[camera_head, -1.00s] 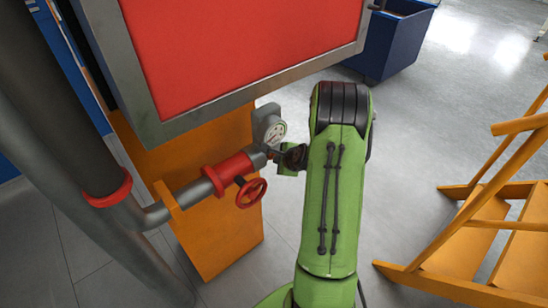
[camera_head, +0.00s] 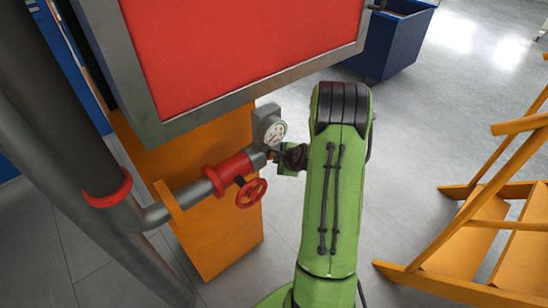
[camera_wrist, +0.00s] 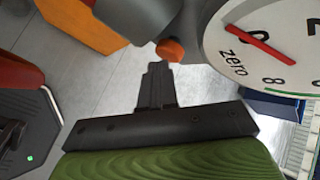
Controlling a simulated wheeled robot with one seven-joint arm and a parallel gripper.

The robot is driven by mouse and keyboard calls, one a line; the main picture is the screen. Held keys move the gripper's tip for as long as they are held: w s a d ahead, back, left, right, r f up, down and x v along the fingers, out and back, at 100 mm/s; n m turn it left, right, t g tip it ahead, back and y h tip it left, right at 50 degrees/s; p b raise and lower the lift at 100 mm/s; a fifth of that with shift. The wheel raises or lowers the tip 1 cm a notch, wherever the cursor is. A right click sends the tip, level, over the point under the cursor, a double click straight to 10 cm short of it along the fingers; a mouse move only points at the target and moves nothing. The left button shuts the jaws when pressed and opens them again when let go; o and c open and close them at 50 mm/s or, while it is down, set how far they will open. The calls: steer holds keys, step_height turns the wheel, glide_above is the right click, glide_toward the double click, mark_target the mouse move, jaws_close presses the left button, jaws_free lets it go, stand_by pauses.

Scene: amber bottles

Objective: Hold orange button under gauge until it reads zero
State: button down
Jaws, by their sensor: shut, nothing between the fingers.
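The gauge (camera_head: 273,131) sits at the end of the pipe under the red panel. Its white face (camera_wrist: 265,50) fills the upper right of the wrist view, with a red needle (camera_wrist: 260,42) lying close to the printed word "zero"; I cannot tell the exact reading. The orange button (camera_wrist: 170,50) shows beside and below the gauge. My gripper (camera_wrist: 158,68) is shut and empty, its narrow tip right at the button; I cannot tell whether it presses it. In the head view my gripper (camera_head: 280,160) is just below the gauge, partly hidden by my green arm.
A red valve wheel (camera_head: 251,193) and red pipe section (camera_head: 229,174) are left of my gripper, before an orange post (camera_head: 222,235). The red panel (camera_head: 240,45) overhangs above. Orange steps (camera_head: 490,240) stand right. Grey floor is clear between.

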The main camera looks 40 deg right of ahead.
steer(key=shift+s+b, duration=0.35)
steer(key=shift+s, duration=0.55)
steer(key=s+b, duration=0.2)
steer(key=s, duration=0.3)
steer(key=shift+d, duration=0.1)
